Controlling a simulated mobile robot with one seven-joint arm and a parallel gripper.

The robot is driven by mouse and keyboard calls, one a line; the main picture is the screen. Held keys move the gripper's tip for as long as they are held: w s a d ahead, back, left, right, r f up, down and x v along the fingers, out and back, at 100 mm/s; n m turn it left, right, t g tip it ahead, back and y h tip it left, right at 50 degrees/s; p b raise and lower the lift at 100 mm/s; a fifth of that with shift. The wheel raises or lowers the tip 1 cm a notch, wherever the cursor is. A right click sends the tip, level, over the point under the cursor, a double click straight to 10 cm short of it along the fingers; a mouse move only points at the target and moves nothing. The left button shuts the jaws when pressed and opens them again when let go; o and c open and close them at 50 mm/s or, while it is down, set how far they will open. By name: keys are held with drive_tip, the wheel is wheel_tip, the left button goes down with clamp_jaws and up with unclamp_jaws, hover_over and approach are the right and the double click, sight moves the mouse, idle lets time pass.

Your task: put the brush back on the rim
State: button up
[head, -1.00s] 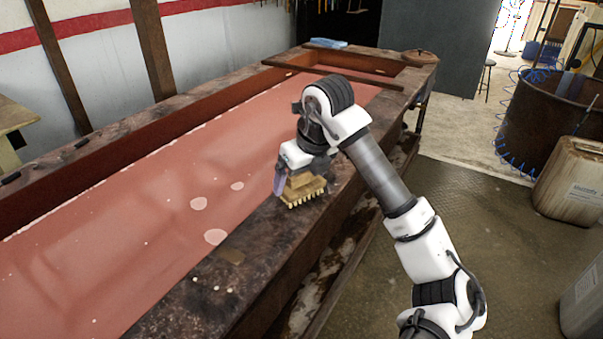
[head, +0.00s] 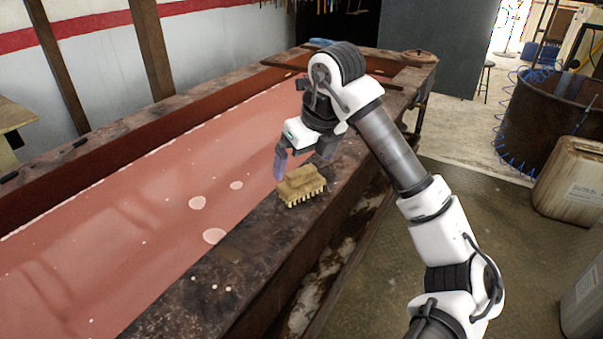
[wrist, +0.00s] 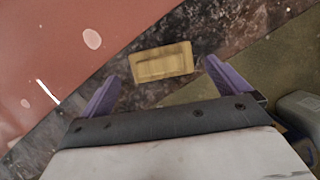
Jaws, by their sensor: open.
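The brush (head: 302,185) is a tan block with pale bristles along its lower edge. It rests bristles down on the dark, stained rim (head: 262,232) of the long tank. In the wrist view the brush (wrist: 161,62) lies on the rim (wrist: 225,38), beyond the fingertips and between their lines. My gripper (head: 302,168) is above the brush, with its purple fingers apart and nothing between them. In the wrist view both fingers of my gripper (wrist: 162,72) show spread wide, apart from the brush.
The tank holds reddish liquid (head: 130,225) with pale floating spots, left of the rim. A blue cloth (head: 322,43) and a round brown lid (head: 419,57) lie at the far end. A rusty drum (head: 555,120) and a stained canister (head: 572,185) stand on the floor at right.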

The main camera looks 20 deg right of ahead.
drive_tip(key=v, duration=0.7)
drive_tip(key=shift+b, duration=0.35)
drive_tip(key=shift+a+r, duration=0.1)
drive_tip(key=shift+r, duration=0.05)
